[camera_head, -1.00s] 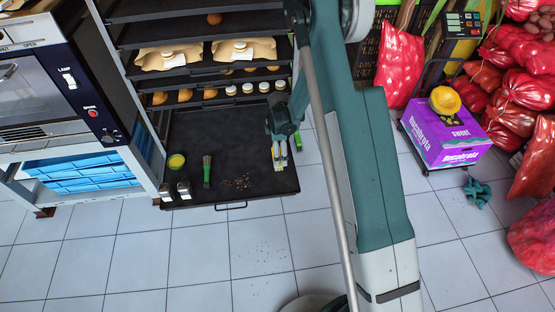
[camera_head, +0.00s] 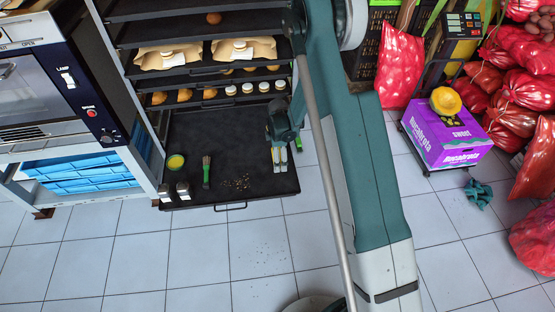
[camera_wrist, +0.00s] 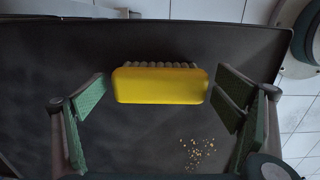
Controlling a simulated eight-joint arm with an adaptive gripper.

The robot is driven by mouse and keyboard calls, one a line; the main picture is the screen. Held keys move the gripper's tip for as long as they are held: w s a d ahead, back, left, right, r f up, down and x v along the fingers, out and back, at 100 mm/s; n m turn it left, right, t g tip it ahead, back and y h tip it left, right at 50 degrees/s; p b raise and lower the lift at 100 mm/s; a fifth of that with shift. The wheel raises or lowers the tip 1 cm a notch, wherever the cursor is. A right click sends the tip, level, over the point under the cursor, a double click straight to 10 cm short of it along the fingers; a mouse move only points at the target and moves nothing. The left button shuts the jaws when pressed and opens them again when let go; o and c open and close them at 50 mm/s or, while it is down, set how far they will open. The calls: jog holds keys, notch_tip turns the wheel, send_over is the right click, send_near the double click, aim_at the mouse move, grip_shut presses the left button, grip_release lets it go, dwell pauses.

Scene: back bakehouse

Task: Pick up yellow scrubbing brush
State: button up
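The yellow scrubbing brush (camera_wrist: 160,85) lies on the dark tray (camera_wrist: 110,145) in the wrist view, its pale bristles showing along its far side. My gripper (camera_wrist: 158,98) is open, with one green-padded finger on each side of the brush. There is a gap at both ends of the brush, and neither finger appears to touch it. In the head view my gripper (camera_head: 279,160) is low over the right part of the pulled-out tray (camera_head: 220,140). The brush cannot be made out there, as the gripper covers that spot.
Shelves with bread (camera_head: 164,54) rise behind.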

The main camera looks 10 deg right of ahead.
jog(key=c, duration=0.9)
jog(key=shift+r, duration=0.15)
jog(key=shift+r+p, duration=1.2)
jog(key=shift+r, duration=3.65)
jog(key=o, duration=0.3)
jog(key=shift+c, duration=0.5)
jog(key=shift+a, duration=0.1)
